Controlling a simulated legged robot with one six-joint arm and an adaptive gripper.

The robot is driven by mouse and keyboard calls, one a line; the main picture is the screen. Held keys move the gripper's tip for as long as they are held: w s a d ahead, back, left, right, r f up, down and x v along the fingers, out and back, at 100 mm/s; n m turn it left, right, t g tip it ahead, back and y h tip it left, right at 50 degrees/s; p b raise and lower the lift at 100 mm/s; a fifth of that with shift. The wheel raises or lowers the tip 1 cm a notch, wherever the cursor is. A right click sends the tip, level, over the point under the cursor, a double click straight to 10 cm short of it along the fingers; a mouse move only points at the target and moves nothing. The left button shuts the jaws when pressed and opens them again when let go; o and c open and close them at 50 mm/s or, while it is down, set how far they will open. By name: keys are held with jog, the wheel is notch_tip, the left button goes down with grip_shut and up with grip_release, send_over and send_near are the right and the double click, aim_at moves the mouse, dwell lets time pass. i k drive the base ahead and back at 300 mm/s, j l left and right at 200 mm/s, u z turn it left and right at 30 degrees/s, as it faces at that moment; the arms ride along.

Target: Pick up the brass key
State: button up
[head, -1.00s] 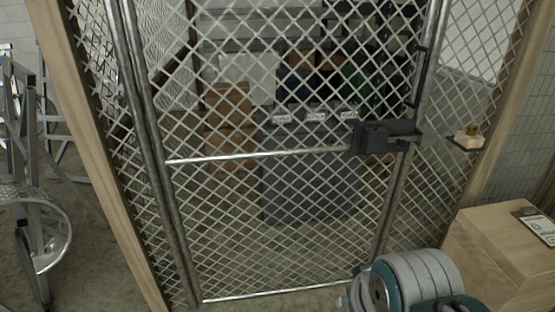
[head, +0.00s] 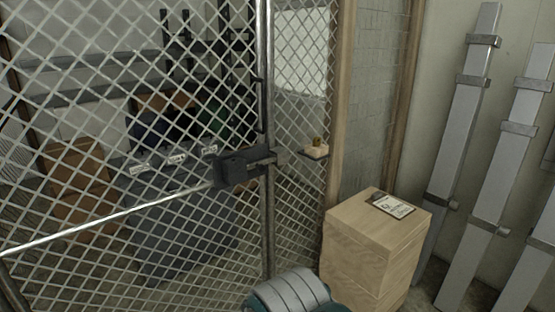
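I cannot make out a brass key for certain. A small brass-coloured object (head: 317,141) sits on a pale block (head: 316,149), on a small dark ledge at the mesh panel right of the gate. It is too small to tell what it is. My gripper is not in view. Only a rounded grey and teal part of my arm shows at the bottom edge, well below and in front of the ledge.
A mesh gate (head: 120,217) with a dark lock box (head: 238,167) fills the left, with cartons and dark bins behind it. A wooden box (head: 362,248) bearing a clipboard (head: 394,206) stands right of it. Long metal beams (head: 468,130) lean on the right wall.

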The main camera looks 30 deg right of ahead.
aim_at(317, 140)
jog(key=z, duration=1.2)
